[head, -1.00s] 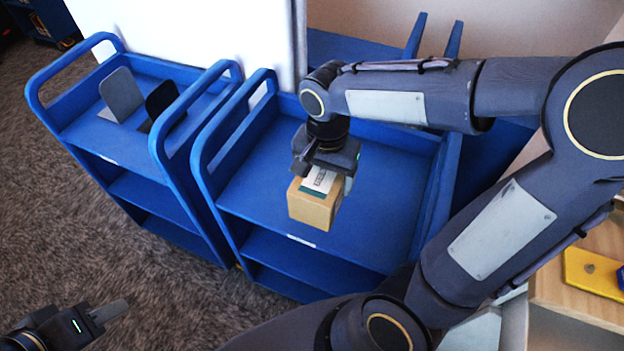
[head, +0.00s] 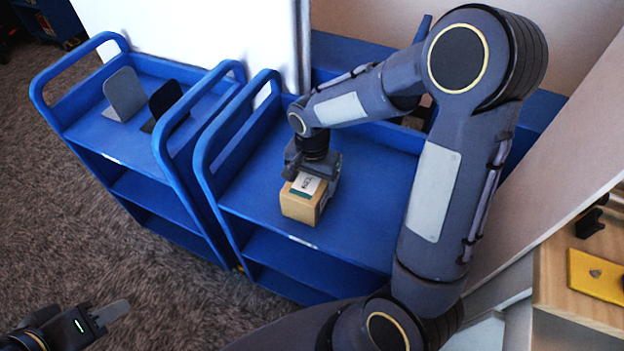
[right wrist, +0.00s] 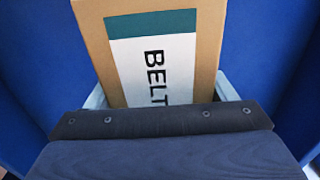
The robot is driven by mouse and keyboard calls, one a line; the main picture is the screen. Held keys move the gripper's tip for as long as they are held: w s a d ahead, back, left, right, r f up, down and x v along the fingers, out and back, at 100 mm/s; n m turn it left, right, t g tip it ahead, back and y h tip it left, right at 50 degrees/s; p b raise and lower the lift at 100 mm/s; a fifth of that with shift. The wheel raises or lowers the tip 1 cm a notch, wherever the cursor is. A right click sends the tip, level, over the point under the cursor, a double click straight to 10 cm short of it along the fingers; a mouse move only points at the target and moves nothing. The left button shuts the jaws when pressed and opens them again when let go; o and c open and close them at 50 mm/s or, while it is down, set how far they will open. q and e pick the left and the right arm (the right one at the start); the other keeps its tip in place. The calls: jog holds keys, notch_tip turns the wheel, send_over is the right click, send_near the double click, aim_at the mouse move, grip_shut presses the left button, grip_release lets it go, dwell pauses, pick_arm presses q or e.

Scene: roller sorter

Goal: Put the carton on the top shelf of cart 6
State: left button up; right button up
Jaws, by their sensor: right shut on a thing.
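The carton (head: 299,207) is a small brown box with a white and green label. It is at the top shelf (head: 358,205) of the nearer blue cart, close to its front edge; I cannot tell whether it touches the shelf. My right gripper (head: 311,180) is shut on it from above. In the right wrist view the carton (right wrist: 208,50) shows a label reading "BELT", with the gripper (right wrist: 163,100) around it. The cart's number is not readable. My left gripper (head: 112,314) is at the lower left, away from the carts; its finger opening is unclear.
A second blue cart (head: 82,132) stands to the left, with a grey bookend (head: 124,94) and a black bookend (head: 167,102) on top. A white panel (head: 215,35) stands behind. A wooden surface with a yellow plate (head: 598,275) is at the right. The shelf around the carton is clear.

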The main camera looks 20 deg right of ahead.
jog(key=shift+f, duration=0.1)
jog(key=o, duration=1.3)
